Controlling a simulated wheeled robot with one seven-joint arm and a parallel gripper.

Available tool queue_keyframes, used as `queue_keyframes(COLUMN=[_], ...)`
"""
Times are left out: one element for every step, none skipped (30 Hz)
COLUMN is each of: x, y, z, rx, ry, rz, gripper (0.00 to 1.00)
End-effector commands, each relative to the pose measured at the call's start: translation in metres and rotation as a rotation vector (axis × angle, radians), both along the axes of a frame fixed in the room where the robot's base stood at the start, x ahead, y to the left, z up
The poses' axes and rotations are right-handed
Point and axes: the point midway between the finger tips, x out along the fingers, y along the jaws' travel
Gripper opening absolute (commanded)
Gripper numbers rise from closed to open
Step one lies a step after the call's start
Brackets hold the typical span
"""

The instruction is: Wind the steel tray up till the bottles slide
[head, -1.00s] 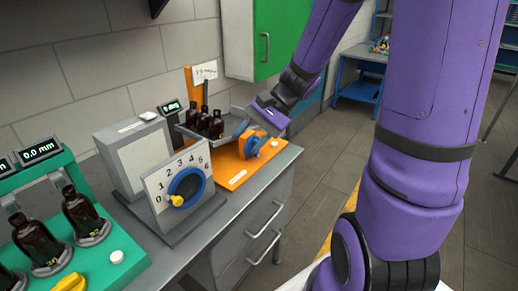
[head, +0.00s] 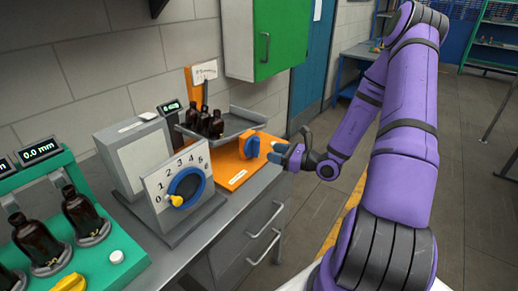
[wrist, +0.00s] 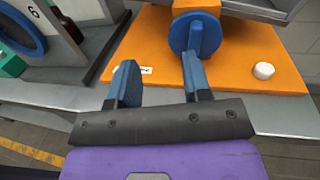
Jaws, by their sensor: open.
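The steel tray (head: 243,122) sits on the orange stand at the middle left in the head view. Several dark amber bottles (head: 210,123) stand upright together at its left end. The stand has a blue knob (head: 252,147) on its front; this knob (wrist: 196,34) also shows in the wrist view, with a raised bar across it. My gripper (head: 273,151) is just right of the knob, open and empty. In the wrist view the two blue fingers of my gripper (wrist: 158,64) point at the stand, apart from each other. The knob lies ahead, nearly in line with the right finger.
A grey box with a numbered dial (head: 186,188) stands left of the orange stand (head: 235,178). A green rig (head: 100,235) with bottles is nearer at the left. A green cabinet (head: 255,40) hangs above. The floor right of the bench is open.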

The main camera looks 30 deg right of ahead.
Motion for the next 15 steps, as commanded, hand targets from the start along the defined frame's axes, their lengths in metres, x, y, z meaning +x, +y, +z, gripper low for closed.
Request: queue_keyframes(x=[-0.001, -0.001, -0.001, -0.001, -0.001, -0.002, -0.002, -0.002, -0.001, 0.0, 0.001, 0.004, 0.007, 0.01, 0.015], y=[-0.009, -0.013, -0.019, -0.022, -0.025, -0.028, -0.03, -0.031, -0.032, -0.032, -0.031, -0.03, -0.029, -0.028, -0.026], z=[-0.011, -0.015, -0.021, -0.024, -0.027, -0.031, -0.032, -0.033, -0.034, -0.035, -0.035, -0.035, -0.035, -0.035, -0.035], rx=[0.037, 0.054, 0.073, 0.085, 0.095, 0.106, 0.112, 0.116, 0.12, 0.122, 0.122, 0.123, 0.122, 0.121, 0.121], ry=[0.012, 0.017, 0.022, 0.026, 0.029, 0.033, 0.035, 0.037, 0.037, 0.037, 0.037, 0.038, 0.037, 0.038, 0.038], rz=[-0.052, -0.078, -0.109, -0.129, -0.146, -0.162, -0.173, -0.18, -0.187, -0.189, -0.19, -0.19, -0.189, -0.188, -0.187], gripper=[0.45, 0.45, 0.45, 0.45, 0.45, 0.45, 0.45, 0.45, 0.45, 0.45, 0.45, 0.45, 0.45, 0.45, 0.45])
